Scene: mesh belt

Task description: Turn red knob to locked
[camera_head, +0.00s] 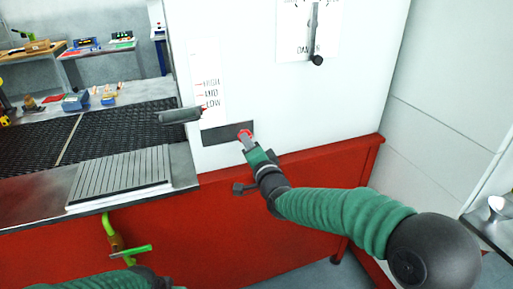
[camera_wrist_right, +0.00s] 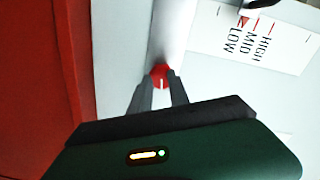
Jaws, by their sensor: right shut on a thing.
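The red knob (camera_head: 245,134) sits on the white panel at the dark strip under the LOW label. It also shows in the right wrist view (camera_wrist_right: 160,76), as a round red knob with a pale mark on its face. My right gripper (camera_head: 247,141) is shut on the red knob, with one dark finger on each side of it in the wrist view (camera_wrist_right: 160,92). The knob's sides are partly hidden by the fingers.
A white label with HIGH, MID and LOW (camera_head: 209,90) is above the knob. A grey lever (camera_head: 180,116) sticks out left of it. A black-handled lever (camera_head: 316,40) is higher right. A mesh belt (camera_head: 110,130) lies left.

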